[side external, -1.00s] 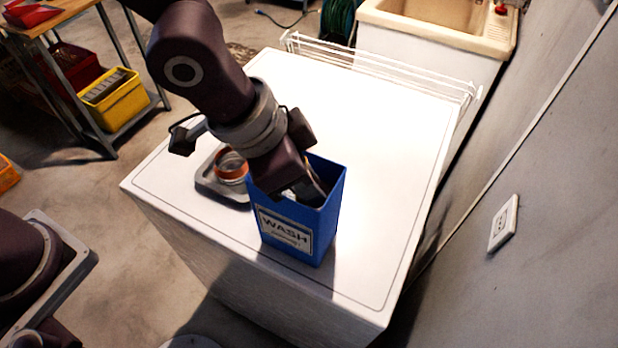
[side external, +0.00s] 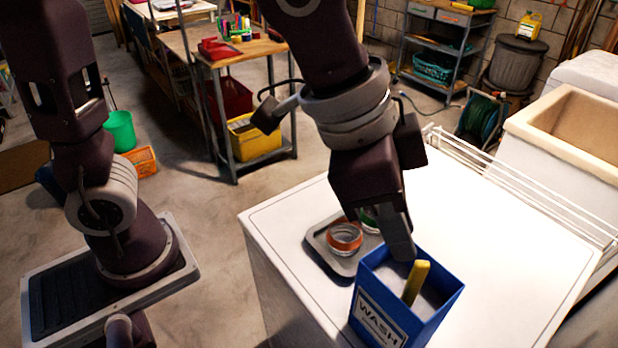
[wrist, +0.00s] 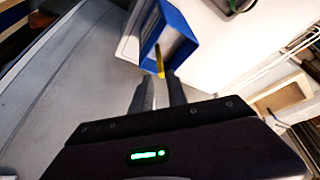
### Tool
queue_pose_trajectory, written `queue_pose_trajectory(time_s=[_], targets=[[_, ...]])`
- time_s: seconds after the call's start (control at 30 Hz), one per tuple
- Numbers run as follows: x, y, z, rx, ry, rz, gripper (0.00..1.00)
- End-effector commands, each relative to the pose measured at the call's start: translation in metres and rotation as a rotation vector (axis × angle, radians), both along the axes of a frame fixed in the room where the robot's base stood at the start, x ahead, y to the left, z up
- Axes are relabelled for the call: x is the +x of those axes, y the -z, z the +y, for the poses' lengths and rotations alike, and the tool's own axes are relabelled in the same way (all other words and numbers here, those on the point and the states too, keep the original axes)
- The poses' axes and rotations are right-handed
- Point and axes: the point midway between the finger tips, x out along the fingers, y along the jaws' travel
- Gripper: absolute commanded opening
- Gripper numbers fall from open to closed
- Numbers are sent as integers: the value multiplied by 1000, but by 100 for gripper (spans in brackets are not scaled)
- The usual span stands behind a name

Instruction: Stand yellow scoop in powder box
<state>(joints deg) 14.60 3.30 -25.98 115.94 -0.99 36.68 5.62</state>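The yellow scoop (side external: 416,283) stands in the blue powder box (side external: 378,320), which is marked WASH. Its handle sticks up above the box's opening, tilted a little; its lower end is hidden inside. My gripper (side external: 403,248) is above the far rim of the box, close to the handle. In the wrist view, the two fingers (wrist: 160,88) are apart with nothing between them. The yellow handle (wrist: 159,62) shows just beyond the fingertips, and the box (wrist: 170,28) lies behind it.
The box stands on a white appliance top (side external: 480,230). A grey tray (side external: 325,247) beside the box holds an orange-rimmed jar (side external: 344,238) and a green-rimmed one, partly behind my gripper. A white wire rack (side external: 520,195) runs along the back edge. The top's right side is clear.

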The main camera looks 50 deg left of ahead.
Motion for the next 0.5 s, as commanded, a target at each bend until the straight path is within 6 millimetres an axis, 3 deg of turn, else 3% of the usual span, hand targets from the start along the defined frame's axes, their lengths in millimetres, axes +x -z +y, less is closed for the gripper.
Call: queue_pose_trajectory(time_s=[0.07,0.13,0.23,0.33,0.4,0.5], targets=[[1,-2,10,8,-24,-9,19],[0,-10,43,31,-111,-33,19],[-16,-23,118,62,-326,-67,19],[-50,-26,181,49,-547,-75,19],[-74,-22,209,20,-668,-73,19],[-97,-14,226,-15,-765,-64,19]])
